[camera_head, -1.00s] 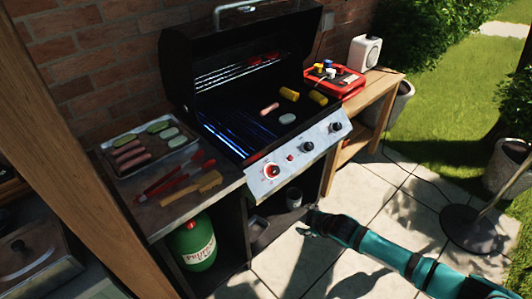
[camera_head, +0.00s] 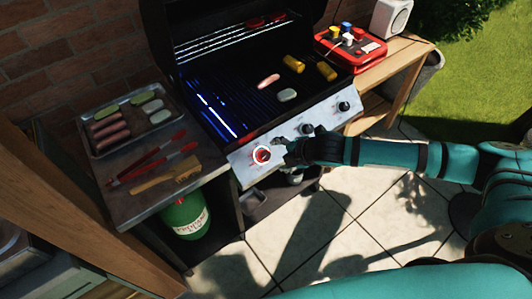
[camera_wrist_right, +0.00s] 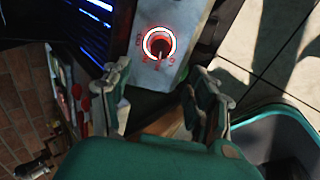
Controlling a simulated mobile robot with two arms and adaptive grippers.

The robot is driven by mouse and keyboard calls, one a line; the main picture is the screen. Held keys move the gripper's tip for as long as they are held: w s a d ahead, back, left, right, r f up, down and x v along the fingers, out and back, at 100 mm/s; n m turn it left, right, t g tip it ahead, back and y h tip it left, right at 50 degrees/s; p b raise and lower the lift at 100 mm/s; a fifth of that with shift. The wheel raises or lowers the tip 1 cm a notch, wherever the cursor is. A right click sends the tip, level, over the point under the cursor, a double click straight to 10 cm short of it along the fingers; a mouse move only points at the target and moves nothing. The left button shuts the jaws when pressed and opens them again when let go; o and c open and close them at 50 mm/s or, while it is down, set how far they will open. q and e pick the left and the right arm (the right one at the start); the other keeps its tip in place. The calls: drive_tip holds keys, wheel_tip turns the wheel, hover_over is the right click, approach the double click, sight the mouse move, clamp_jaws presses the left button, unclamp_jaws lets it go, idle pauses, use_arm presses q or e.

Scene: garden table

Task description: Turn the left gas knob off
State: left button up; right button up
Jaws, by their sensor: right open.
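The left gas knob (camera_head: 262,155) sits at the left end of the grill's silver front panel (camera_head: 240,172), with a lit red and white ring around it. In the right wrist view the knob (camera_wrist_right: 159,43) lies ahead of my fingers, its pointer toward the bottom of that picture. My right gripper (camera_head: 281,149) is just right of the knob in the head view, its fingers partly dark against the panel. In the wrist view my right gripper (camera_wrist_right: 158,92) is open and empty, with the knob beyond its fingertips, apart from them. My left gripper is not in view.
Two more knobs, the middle one (camera_head: 306,129) and the right one (camera_head: 344,106), are on the panel. Sausages and corn lie on the grill (camera_head: 255,95). A tray (camera_head: 95,151) and red tongs (camera_head: 150,163) lie on the left side shelf. A green gas bottle (camera_head: 186,216) stands below.

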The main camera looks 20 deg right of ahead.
sight(266, 155)
drive_tip(key=x, duration=1)
drive_tip(key=shift+d, duration=0.1)
drive_tip(key=shift+w+f, duration=0.45)
drive_tip(key=shift+f, duration=0.05)
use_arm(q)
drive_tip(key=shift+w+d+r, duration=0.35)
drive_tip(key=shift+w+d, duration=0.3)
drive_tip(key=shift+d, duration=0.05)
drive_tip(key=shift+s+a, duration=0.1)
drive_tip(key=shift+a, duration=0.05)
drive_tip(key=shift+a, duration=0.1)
use_arm(e)
drive_tip(key=c, duration=1.2)
